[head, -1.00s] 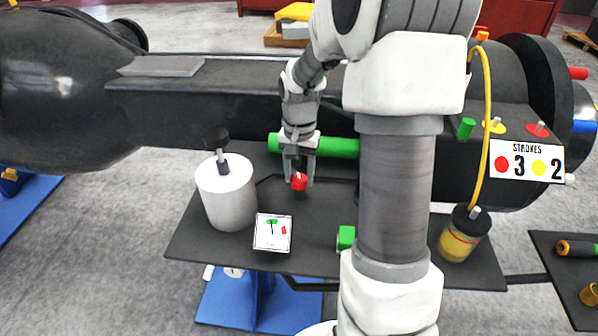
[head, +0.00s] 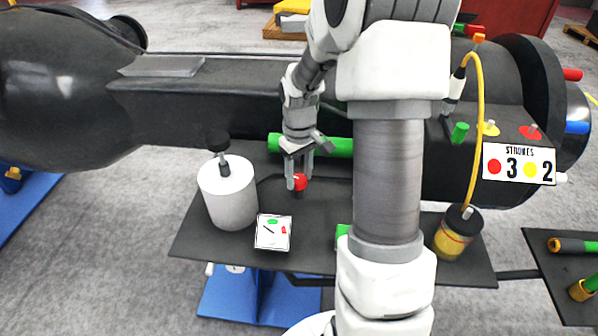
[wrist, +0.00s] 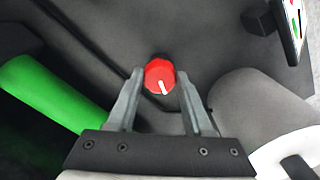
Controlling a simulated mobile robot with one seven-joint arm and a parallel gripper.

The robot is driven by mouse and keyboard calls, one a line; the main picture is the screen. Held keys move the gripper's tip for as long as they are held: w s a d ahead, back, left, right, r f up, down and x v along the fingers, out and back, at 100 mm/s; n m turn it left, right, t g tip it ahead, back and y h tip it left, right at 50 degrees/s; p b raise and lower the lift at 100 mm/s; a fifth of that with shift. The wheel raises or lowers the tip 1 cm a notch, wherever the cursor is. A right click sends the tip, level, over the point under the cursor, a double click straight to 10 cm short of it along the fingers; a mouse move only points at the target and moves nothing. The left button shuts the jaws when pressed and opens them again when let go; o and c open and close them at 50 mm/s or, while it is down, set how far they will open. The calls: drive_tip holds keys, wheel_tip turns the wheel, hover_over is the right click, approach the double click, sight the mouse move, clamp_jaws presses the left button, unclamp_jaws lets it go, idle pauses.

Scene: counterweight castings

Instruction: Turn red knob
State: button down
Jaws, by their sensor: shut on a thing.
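The red knob (head: 300,181) stands on a short dark stem on the dark shelf in the head view. In the wrist view the red knob (wrist: 159,77) shows a round top with a white pointer line towards the bottom of the picture. My gripper (head: 299,180) points down over it, with one finger on each side. In the wrist view my gripper (wrist: 158,80) has its fingertips against the knob's two sides, shut on it. Part of the knob's side is hidden by the fingers.
A white cylinder (head: 228,194) with a black top stands left of the knob. A card (head: 272,233) with drawn marks is in front. A green bar (head: 340,146) lies behind. A yellow oiler (head: 456,238) and a STROKES sign (head: 518,164) are on the right.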

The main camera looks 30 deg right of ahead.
sight(299, 179)
drive_tip(key=shift+n, duration=1.1)
drive_tip(key=shift+c, duration=1.5)
unclamp_jaws()
wheel_tip(299, 179, up, 18)
drive_tip(key=p, duration=0.1)
drive_tip(key=shift+f+p, duration=0.25)
drive_tip(key=shift+p, duration=0.15)
